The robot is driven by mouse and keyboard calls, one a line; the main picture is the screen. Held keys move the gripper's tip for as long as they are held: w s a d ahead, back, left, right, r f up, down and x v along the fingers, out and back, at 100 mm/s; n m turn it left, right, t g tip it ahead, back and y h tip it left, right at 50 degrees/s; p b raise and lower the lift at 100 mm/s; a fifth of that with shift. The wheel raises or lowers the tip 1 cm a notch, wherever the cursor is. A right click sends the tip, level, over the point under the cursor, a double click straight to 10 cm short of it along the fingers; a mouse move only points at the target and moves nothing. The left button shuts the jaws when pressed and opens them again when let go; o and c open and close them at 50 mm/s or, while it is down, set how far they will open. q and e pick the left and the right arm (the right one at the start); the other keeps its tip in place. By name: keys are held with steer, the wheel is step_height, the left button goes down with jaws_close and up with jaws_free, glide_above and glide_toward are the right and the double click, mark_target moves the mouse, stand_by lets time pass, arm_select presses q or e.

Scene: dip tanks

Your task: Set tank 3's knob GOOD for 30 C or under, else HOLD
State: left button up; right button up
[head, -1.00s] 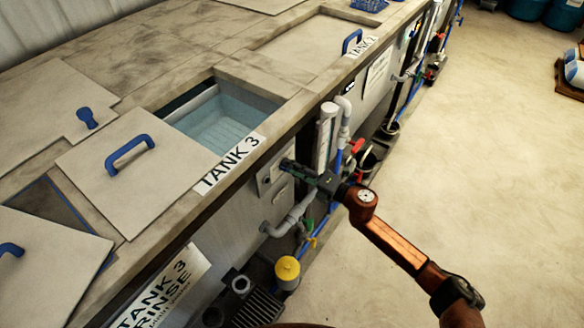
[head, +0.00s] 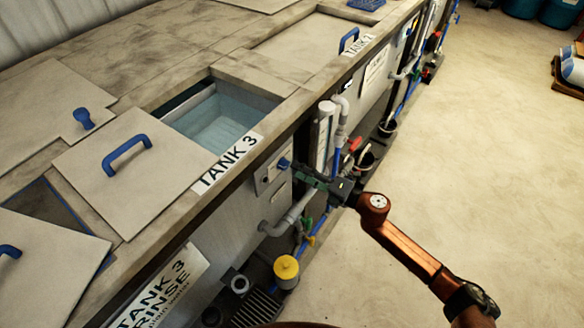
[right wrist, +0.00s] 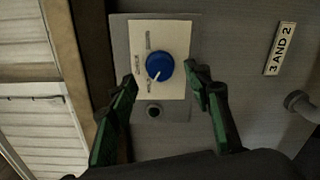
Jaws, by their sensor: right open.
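Tank 3's knob (right wrist: 160,67) is a round blue dial with a white pointer, on a pale plate (right wrist: 172,33) whose small lettering I cannot read. In the right wrist view the pointer aims down and to the left. The knob also shows as a small blue spot in the head view (head: 284,163). My right gripper (head: 296,168) is open; in the right wrist view its green fingers (right wrist: 162,82) stand on either side of the knob, apart from it. Tank 3 (head: 221,118) is partly uncovered with bluish liquid inside. No temperature reading is legible. My left gripper is not in view.
The TANK 3 label (head: 229,162) lies on the tank edge above the panel. Grey pipes (head: 290,213), a clear upright tube (head: 325,130) and a yellow-capped fitting (head: 286,267) are near my right arm. A "3 AND 2" sign (right wrist: 280,48) is beside the plate.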

steer(key=v, duration=0.7)
steer(key=shift+d, duration=0.2)
steer(key=shift+s, duration=0.15)
